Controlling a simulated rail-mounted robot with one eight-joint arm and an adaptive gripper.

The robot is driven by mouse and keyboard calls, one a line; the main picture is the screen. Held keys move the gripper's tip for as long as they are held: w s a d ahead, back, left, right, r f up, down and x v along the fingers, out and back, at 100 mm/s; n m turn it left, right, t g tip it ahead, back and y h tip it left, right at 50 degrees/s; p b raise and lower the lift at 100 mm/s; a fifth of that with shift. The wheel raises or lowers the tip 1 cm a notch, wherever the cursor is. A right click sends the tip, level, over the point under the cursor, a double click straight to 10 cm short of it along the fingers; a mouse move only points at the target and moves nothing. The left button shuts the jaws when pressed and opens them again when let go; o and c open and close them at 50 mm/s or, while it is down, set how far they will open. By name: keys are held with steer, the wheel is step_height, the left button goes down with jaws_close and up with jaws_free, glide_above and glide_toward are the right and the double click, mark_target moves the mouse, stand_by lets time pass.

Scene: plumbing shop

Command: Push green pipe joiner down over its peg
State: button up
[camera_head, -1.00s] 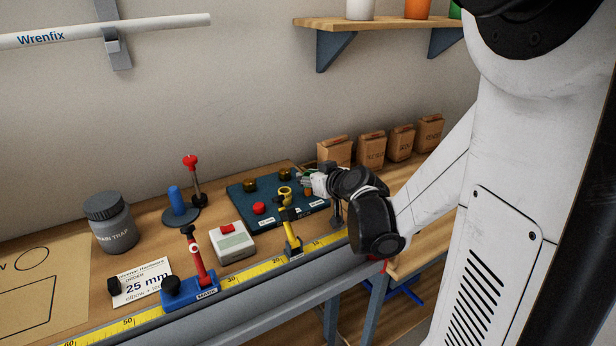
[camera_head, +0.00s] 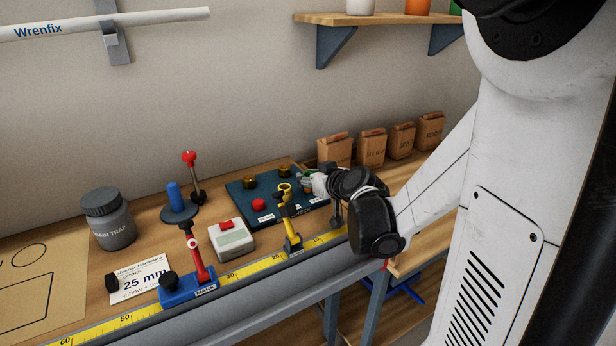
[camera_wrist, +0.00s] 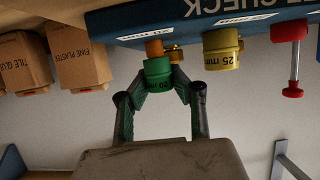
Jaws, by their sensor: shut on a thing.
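The green pipe joiner (camera_wrist: 158,77) is between my gripper's two fingers in the wrist view, which is upside down. My gripper (camera_wrist: 155,88) is shut on it. An orange peg (camera_wrist: 154,48) stands on the blue check board (camera_wrist: 130,22), in line with the joiner. The joiner's open end meets the peg's visible end, and much of the peg's shaft shows between joiner and board. I cannot tell how far the peg is inside. In the head view my gripper (camera_head: 309,181) is at the board's right edge, and the joiner is mostly hidden.
A yellow 25 mm joiner (camera_wrist: 221,48) sits beside the green one on the board, with a red-ended part (camera_wrist: 291,62) beyond. Paper bags (camera_head: 372,150) stand behind my gripper. A yellow stop (camera_head: 290,228) and a grey box (camera_head: 231,238) stand in front of the board.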

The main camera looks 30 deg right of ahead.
steer(key=shift+f+b, duration=0.3)
steer(key=shift+f, duration=0.1)
steer(key=o, duration=0.8)
steer(key=shift+o, duration=0.2)
steer(key=shift+s, duration=0.1)
steer(key=shift+v, duration=3.65)
steer(key=shift+d+r, duration=0.1)
